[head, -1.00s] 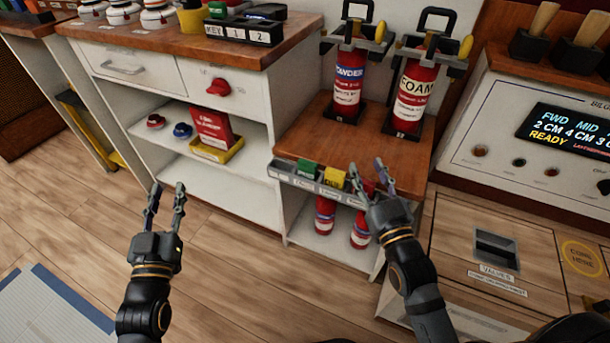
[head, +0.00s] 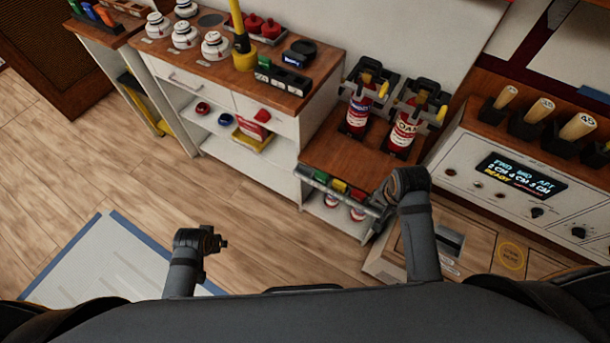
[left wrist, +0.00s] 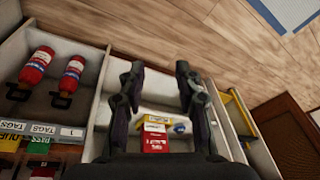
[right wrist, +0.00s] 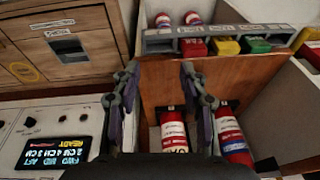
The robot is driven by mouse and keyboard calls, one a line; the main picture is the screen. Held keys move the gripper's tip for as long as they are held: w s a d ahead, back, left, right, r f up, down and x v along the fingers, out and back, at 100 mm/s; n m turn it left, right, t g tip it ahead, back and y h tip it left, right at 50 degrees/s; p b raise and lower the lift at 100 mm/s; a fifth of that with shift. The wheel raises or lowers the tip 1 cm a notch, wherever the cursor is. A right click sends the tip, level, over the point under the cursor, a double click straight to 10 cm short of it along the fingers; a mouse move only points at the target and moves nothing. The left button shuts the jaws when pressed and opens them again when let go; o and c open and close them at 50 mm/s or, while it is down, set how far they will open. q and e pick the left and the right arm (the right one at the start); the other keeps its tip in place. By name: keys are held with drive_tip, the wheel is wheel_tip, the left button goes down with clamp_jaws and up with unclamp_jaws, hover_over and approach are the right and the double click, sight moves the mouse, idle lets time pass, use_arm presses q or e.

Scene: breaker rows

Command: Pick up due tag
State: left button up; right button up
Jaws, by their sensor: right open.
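The yellow tag (head: 339,186), which seems to be the due tag, sits between a green tag (head: 322,177) and a red tag (head: 357,194). They are in a narrow rack along the low wooden shelf's front edge. In the right wrist view the yellow tag (right wrist: 227,46) is beyond and right of my right gripper (right wrist: 158,70), which is open and empty, above the wooden shelf. In the head view its fingers are hard to make out. My left gripper (left wrist: 158,70) is open and empty over the floor before the white cabinet.
Two fire extinguishers (head: 358,112) (head: 404,131) stand in brackets on the low wooden shelf (head: 345,158). More red bottles are beneath it. The white cabinet (head: 226,150) is to the left. A console with a display (head: 520,175) is at right. The floor (head: 120,170) is clear.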

drive_tip(key=w+a+f+m, duration=0.2)
drive_tip(key=w+m, duration=0.2)
drive_tip(key=m, duration=0.1)
drive_tip(key=r+m+g, duration=0.1)
drive_tip(key=m+g, duration=0.1)
drive_tip(key=m, duration=1)
hover_over(340, 183)
drive_tip(key=shift+y, duration=0.4)
wheel_tip(340, 183, down, 11)
drive_tip(key=shift+r+b, duration=0.2)
drive_tip(key=shift+b, duration=0.3)
use_arm(q)
drive_tip(key=s+a+f, duration=0.1)
drive_tip(key=s+f, duration=1)
drive_tip(key=f, duration=0.2)
drive_tip(key=s+a+f+g, duration=0.1)
drive_tip(key=s+f, duration=0.9)
drive_tip(key=f, duration=0.4)
drive_tip(key=shift+s+g, duration=0.3)
drive_tip(key=shift+s, duration=0.05)
use_arm(e)
clamp_jaws()
